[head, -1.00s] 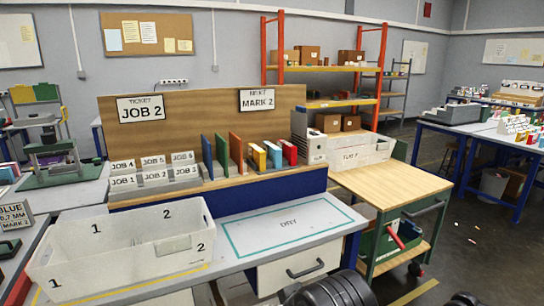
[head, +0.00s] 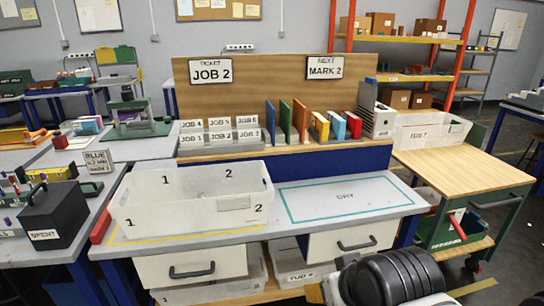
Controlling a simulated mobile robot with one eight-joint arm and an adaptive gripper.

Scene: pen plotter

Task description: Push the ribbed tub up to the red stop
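A translucent white tub (head: 140,214), marked 1 and 2 on its walls, stands upright on the grey bench top. Yellow lines show along its front and left. I take it for the ribbed tub, but ribs are not clear. A red block (head: 103,228) at the bench's left edge looks like the red stop. A small gap seems to separate it from the tub's left end. A pale card or label shows inside the tub. My gripper's fingers are not in view; only a dark, ribbed part that looks like my arm shows at bottom right.
Behind stand a grey label rack (head: 220,138) and coloured upright panels. A black SPENT box (head: 54,216) stands on the left bench. A wooden-topped cart (head: 465,172) is at right.

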